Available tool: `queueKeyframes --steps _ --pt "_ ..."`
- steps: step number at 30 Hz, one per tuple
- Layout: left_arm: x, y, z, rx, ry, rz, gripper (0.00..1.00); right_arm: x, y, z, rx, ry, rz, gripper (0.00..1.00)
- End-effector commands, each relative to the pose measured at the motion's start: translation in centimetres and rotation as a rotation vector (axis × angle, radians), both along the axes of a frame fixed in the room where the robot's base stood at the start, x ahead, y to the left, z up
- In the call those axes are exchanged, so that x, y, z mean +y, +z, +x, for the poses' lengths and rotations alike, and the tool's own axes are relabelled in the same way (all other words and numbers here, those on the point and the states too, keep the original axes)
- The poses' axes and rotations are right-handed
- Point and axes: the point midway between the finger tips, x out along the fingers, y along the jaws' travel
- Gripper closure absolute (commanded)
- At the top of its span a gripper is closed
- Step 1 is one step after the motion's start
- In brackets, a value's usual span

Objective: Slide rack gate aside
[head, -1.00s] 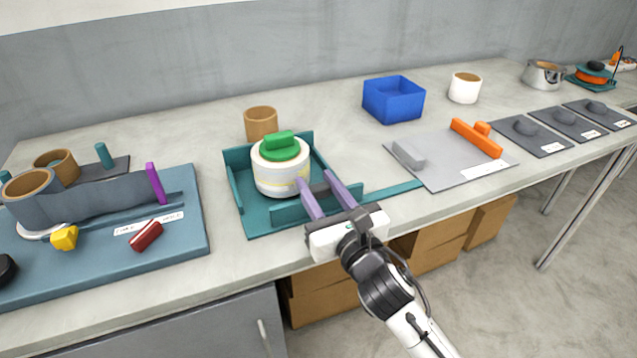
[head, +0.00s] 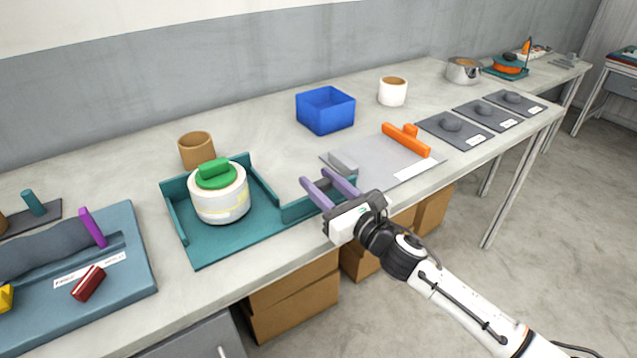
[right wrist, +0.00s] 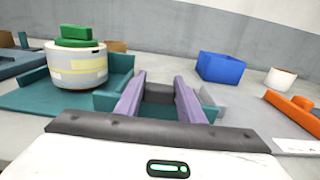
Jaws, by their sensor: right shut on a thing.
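The teal rack (head: 205,249) stands near the table's front edge, with low walls at its left and back. A white reel with a green handle (head: 220,205) sits upright in it; the reel also shows in the right wrist view (right wrist: 78,68). The teal gate (head: 295,210) stands at the rack's front right and reaches past its right side, leaving the front before the reel clear. My right gripper (head: 318,178) is shut on the gate's dark grip (right wrist: 159,92), its purple fingers either side of it. My left gripper is out of view.
A grey mat (head: 372,160) with a grey block (head: 343,162) and an orange bar (head: 406,139) lies right of the gate. A brown cup (head: 196,152) and a blue box (head: 325,110) stand behind. A blue board (head: 120,285) lies at left.

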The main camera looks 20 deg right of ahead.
Motion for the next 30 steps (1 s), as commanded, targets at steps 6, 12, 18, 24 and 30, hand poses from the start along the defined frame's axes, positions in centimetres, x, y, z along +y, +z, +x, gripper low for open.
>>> queueKeyframes --steps 6,12,18,24,30 --pt "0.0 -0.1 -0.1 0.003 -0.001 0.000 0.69 -0.5 0.1 0.2 -0.002 -0.010 -0.004 0.51" --pt "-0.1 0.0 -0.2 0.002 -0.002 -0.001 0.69 -0.3 0.1 0.1 -0.001 -0.008 -0.003 0.46" --pt "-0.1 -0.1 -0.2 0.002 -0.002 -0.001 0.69 -0.4 -0.1 -0.4 0.000 -0.007 -0.003 0.46" --pt "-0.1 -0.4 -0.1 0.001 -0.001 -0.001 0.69 -1.3 -0.2 -3.4 0.002 -0.007 -0.006 0.46" --pt "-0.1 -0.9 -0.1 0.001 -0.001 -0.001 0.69 -2.4 -0.2 -7.2 0.002 -0.007 -0.004 0.46"
